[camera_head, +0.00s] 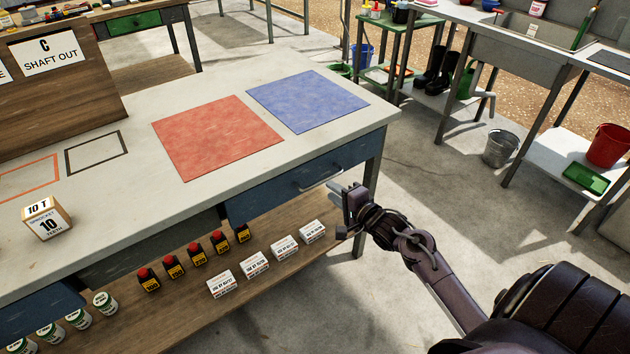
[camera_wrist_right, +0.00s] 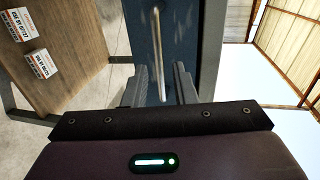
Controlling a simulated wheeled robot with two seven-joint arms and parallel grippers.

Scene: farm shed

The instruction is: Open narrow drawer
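A blue drawer (camera_head: 285,187) sits under the right end of the workbench, with a metal bar handle (camera_head: 322,181) near its right side. The drawer front looks flush with the bench. My right gripper (camera_head: 350,203) is just in front of and to the right of the handle. In the right wrist view the blue drawer front (camera_wrist_right: 190,40) and the bar handle (camera_wrist_right: 157,50) fill the middle. The two fingers are apart, and the handle's lower end lies between them in the picture; I cannot tell whether they touch it. My left gripper is out of view.
The workbench (camera_head: 110,220) carries a red mat, a blue mat and a 10-tooth box (camera_head: 47,218). Another blue drawer (camera_head: 40,308) shows at lower left. The lower shelf (camera_head: 190,300) holds bottles, white boxes and cans. The bench leg (camera_head: 369,190) stands close to my right gripper.

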